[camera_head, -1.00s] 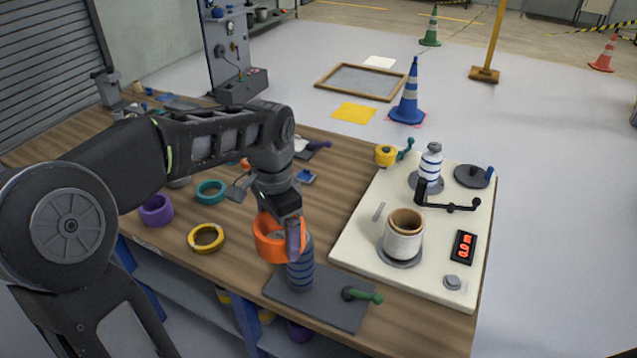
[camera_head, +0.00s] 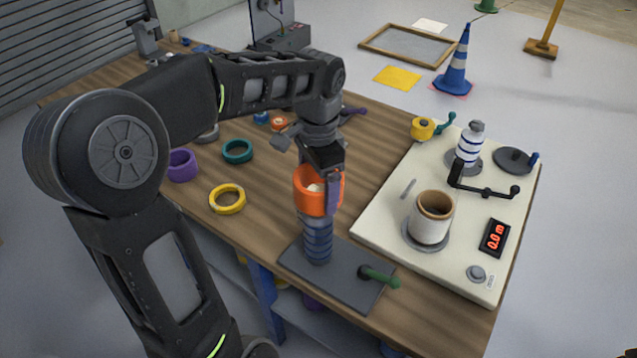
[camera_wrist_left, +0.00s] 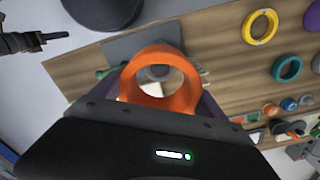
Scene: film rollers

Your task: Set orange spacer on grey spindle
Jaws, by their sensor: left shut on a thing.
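The orange spacer (camera_head: 310,201) is a thick ring held in my left gripper (camera_head: 330,190), which is shut on it. In the head view the spacer is over the top of the grey spindle (camera_head: 318,240), which stands upright on a dark base plate (camera_head: 345,283). A light tip of the spindle shows inside the ring. In the left wrist view the orange spacer (camera_wrist_left: 160,103) sits between the fingers, and a pale round top shows through its hole. How far it is down the spindle I cannot tell.
A purple ring (camera_head: 182,165), a teal ring (camera_head: 237,151) and a yellow ring (camera_head: 227,199) lie on the wooden bench left of the spindle. A green-handled lever (camera_head: 380,277) is on the base plate. A cream machine panel (camera_head: 385,222) stands to the right.

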